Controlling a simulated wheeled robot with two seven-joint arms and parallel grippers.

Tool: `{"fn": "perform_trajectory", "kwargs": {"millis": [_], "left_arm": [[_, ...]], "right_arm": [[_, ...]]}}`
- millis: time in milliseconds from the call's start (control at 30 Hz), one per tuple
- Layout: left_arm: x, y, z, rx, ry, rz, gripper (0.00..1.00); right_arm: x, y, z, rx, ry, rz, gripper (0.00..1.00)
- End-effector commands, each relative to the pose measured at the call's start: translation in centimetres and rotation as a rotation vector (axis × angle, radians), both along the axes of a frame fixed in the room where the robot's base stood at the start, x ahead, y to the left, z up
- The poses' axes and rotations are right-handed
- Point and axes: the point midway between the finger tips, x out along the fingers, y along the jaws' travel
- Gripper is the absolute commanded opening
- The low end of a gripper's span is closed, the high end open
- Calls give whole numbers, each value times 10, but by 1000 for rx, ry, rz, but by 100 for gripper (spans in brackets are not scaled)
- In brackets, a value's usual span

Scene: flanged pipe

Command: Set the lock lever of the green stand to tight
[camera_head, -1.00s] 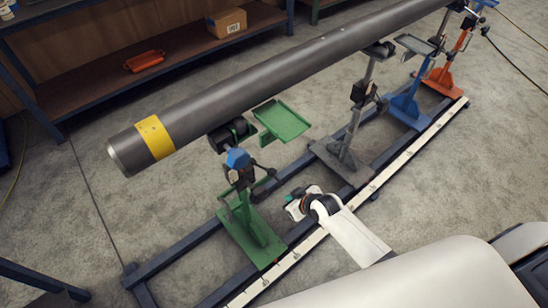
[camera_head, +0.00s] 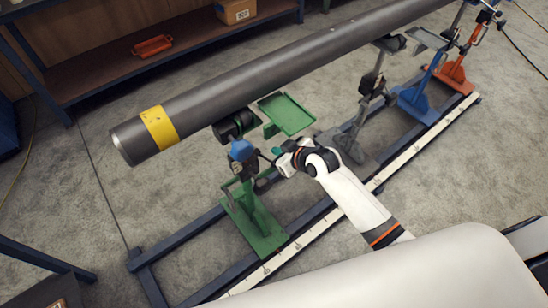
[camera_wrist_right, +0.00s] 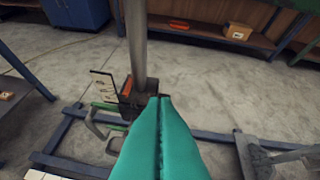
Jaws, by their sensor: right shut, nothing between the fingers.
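The green stand (camera_head: 258,228) is the nearest stand, under the yellow-banded end of the pipe. Its head has a blue part (camera_head: 241,150) with dark fittings below. My right gripper (camera_head: 277,152) is just right of this upper part; its teal fingers are shut and empty. In the right wrist view the shut fingertips (camera_wrist_right: 160,98) point at the stand's grey post and dark collar (camera_wrist_right: 138,97). A thin black bent rod (camera_wrist_right: 104,74) and a green handle (camera_wrist_right: 104,107) show left of the post. I cannot tell for sure which part is the lock lever or how it is set. My left gripper is out of view.
The long grey pipe (camera_head: 290,62) lies overhead across several stands. A green tray (camera_head: 287,114) juts out beside the green stand's head. A grey stand (camera_head: 362,115) is to the right. Blue floor rails and a white scale strip (camera_head: 290,255) run below.

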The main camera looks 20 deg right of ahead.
Motion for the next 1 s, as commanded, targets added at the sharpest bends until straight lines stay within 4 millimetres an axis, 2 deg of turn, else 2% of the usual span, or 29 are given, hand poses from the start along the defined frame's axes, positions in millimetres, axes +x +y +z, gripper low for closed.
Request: {"fn": "perform_trajectory", "kwargs": {"millis": [100,367,600,1000], "left_arm": [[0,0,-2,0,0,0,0],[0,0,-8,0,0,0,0],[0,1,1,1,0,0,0],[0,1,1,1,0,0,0]], "right_arm": [[19,9,-14,3,0,-2,0],[55,24,-44,1,-1,-1,0],[31,10,-61,0,1,0,0],[25,6,-66,0,0,-1,0]]}}
